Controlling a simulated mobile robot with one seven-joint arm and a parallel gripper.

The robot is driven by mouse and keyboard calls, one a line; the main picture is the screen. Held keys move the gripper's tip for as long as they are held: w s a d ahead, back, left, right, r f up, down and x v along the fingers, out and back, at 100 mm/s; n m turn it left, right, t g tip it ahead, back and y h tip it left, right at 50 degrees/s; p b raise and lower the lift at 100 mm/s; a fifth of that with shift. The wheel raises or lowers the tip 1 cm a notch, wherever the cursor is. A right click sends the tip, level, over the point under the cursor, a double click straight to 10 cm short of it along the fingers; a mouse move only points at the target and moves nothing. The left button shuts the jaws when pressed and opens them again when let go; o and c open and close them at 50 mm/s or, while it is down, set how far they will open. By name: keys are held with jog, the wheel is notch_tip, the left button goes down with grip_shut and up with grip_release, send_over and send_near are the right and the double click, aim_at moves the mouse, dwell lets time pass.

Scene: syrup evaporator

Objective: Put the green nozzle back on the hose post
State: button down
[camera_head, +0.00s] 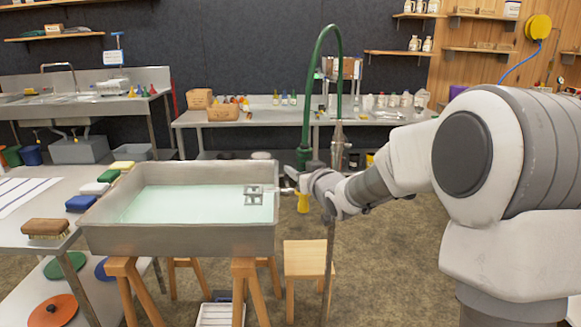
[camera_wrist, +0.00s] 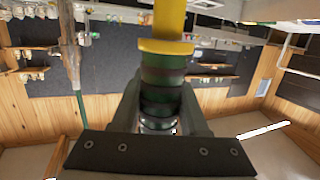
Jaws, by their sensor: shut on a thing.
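The green nozzle (camera_head: 304,157) hangs upright in the head view, right of the basin, with a yellow tip (camera_head: 303,204) pointing down. My gripper (camera_head: 300,181) is shut around its body. In the wrist view the ribbed green nozzle body (camera_wrist: 164,75) sits between both fingers of my gripper (camera_wrist: 163,108), with a yellow collar and tip beyond it. The green hose (camera_head: 318,55) arches from the nozzle over to the hose post (camera_head: 330,255), just right of it. The post also shows at left in the wrist view (camera_wrist: 69,45), apart from the nozzle. My gripper hides part of the nozzle and post.
A metal basin (camera_head: 180,238) of pale liquid on wooden legs stands left of my gripper. A wooden stool (camera_head: 305,258) is below. A steel table (camera_head: 190,121) with bottles and boxes stands behind. A brush (camera_head: 46,228) and coloured blocks lie on the left table.

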jog(key=w+d+p, duration=0.3)
jog(key=d+p, duration=0.3)
jog(key=d, duration=0.4)
jog(key=shift+w+d, duration=0.2)
dwell(0.3)
jog(key=shift+f, duration=0.1)
dwell(0.3)
jog(key=shift+f+b, duration=0.75)
jog(key=shift+b, duration=0.05)
jog(key=shift+f+b, duration=1.9)
jog(key=shift+f, duration=0.55)
dwell(1.1)
dwell(0.4)
jog(key=shift+c, duration=1.7)
grip_release()
jog(key=shift+s+f, duration=0.1)
